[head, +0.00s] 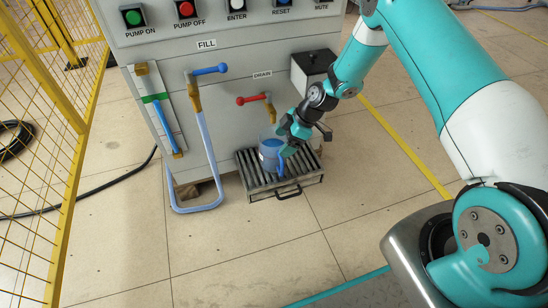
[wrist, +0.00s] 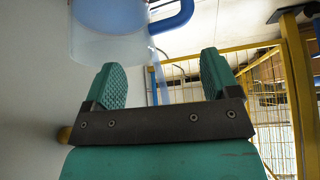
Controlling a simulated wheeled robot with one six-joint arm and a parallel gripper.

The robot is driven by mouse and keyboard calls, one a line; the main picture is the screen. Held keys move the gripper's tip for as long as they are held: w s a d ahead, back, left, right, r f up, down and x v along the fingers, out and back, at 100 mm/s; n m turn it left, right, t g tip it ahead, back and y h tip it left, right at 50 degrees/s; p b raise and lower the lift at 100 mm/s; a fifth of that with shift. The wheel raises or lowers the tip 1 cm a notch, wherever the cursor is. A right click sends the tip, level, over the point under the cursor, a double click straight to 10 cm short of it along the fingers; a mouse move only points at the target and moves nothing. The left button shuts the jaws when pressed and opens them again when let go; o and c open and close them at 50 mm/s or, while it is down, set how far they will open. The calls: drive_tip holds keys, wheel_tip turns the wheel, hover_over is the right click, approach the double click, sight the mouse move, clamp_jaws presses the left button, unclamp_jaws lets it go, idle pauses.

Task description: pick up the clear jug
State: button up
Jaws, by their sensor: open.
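The clear jug (head: 267,158) stands on the slatted grate under the red drain tap. It is see-through with a blue handle, and it shows blue inside. In the wrist view the jug (wrist: 108,38) is at the top left, its blue handle (wrist: 172,20) just above the space between my fingers. My gripper (head: 288,146) is close beside the jug on its right and covers part of it. In the wrist view my gripper (wrist: 165,82) is open, with nothing between its green ridged fingers. Whether a finger touches the jug cannot be told.
The slatted grate (head: 252,184) has a front handle. The red drain tap (head: 252,99) is above the jug, and the blue fill tap (head: 208,70) with its hose (head: 205,150) is to the left. A grey box (head: 314,66) sits behind my wrist. The front floor is clear.

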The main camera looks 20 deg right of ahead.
sight(276, 156)
drive_tip(key=b+x, duration=0.1)
drive_tip(key=x, duration=0.1)
drive_tip(key=b+x, duration=0.1)
drive_tip(key=x, duration=0.2)
drive_tip(key=shift+s+d+f, duration=0.15)
drive_tip(key=shift+s, duration=0.1)
drive_tip(key=shift+c, duration=0.2)
clamp_jaws()
idle(0.9)
